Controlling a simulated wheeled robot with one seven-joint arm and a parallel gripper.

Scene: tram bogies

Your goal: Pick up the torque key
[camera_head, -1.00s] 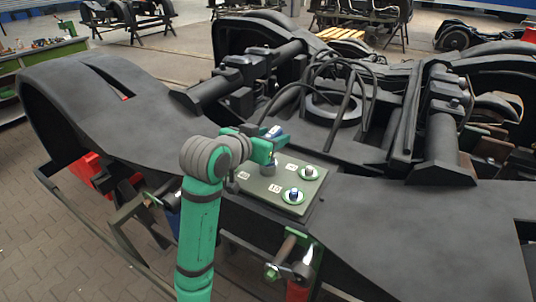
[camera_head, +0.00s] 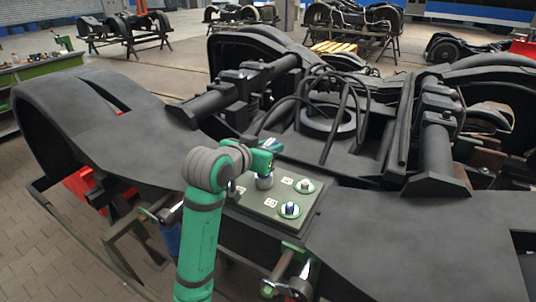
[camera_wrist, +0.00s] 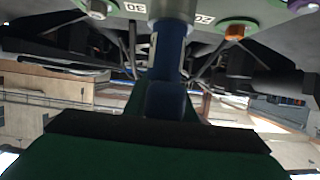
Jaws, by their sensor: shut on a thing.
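My gripper (camera_head: 264,160) is shut on the torque key, over the far left part of a grey-green plate (camera_head: 265,212). The key's blue upper end (camera_head: 270,144) shows above the jaws and its grey lower end (camera_head: 264,182) below them. In the wrist view the blue shaft of the torque key (camera_wrist: 171,50) stands in the middle, between labels 30 and 20. I cannot tell whether its lower end touches the plate.
The plate sits on a dark bogie frame (camera_head: 400,225). Black hoses (camera_head: 325,90) and a thick black cylinder (camera_head: 435,150) rise behind and to the right. A green workbench (camera_head: 40,68) with tools stands at the far left. Other bogies (camera_head: 130,30) stand behind.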

